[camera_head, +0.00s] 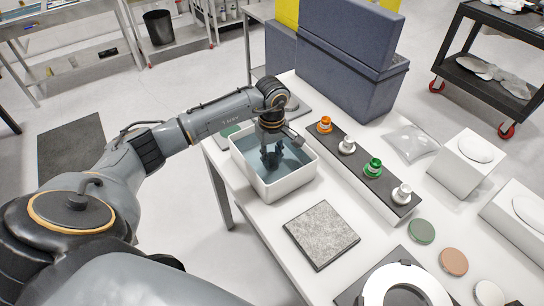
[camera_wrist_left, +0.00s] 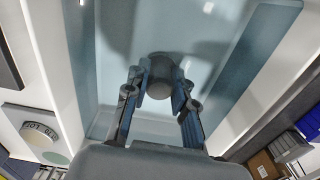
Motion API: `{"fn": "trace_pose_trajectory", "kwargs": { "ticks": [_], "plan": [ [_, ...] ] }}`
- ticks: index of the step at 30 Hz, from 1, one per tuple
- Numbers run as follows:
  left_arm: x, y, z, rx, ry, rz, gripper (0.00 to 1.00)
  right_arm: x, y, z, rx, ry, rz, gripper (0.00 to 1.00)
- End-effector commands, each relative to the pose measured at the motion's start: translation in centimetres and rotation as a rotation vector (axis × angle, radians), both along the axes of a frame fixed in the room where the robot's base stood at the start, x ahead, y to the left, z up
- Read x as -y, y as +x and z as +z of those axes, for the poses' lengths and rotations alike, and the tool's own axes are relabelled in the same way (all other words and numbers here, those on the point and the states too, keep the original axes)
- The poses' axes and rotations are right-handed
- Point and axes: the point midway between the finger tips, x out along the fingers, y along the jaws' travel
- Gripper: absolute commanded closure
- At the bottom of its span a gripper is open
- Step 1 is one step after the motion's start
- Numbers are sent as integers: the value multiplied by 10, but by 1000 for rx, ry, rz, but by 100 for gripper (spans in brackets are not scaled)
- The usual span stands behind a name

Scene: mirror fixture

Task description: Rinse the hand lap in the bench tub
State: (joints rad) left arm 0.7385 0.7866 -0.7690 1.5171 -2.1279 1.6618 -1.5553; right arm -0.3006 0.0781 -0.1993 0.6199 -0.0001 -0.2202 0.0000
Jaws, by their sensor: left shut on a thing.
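The bench tub (camera_head: 290,189) is a white rectangular tub of bluish water on the white table. My left gripper (camera_head: 271,160) reaches down into it from above. In the left wrist view my left gripper (camera_wrist_left: 160,88) has its two fingers on either side of a grey rounded knob (camera_wrist_left: 160,68), which I take to be the handle of the hand lap, and is shut on it. The rest of the lap is hard to make out in the water. The tub also fills most of the left wrist view. My right gripper is in neither view.
Right of the tub stands a dark rack (camera_head: 358,160) with orange, white and green-topped bottles. A grey textured square plate (camera_head: 321,234) lies in front. Dark blue bins (camera_head: 340,80) stand behind. Coloured discs (camera_head: 421,231) and a white ring (camera_head: 372,291) lie at front right.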

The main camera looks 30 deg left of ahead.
Motion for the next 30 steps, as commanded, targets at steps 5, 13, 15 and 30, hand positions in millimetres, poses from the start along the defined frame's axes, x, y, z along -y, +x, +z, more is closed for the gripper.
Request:
{"fn": "trace_pose_trajectory", "kwargs": {
  "ticks": [5, 13, 15, 30],
  "plan": [
    [0, 0, 0, 0, 0, 0, 100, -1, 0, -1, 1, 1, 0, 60],
    [0, 0, -1, 0, 0, -1, 100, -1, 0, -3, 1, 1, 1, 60],
    [0, 0, -1, 0, 0, -1, 100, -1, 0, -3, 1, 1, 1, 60],
    [0, 0, -2, 0, -1, -1, 100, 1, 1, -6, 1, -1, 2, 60]
  ]
}}
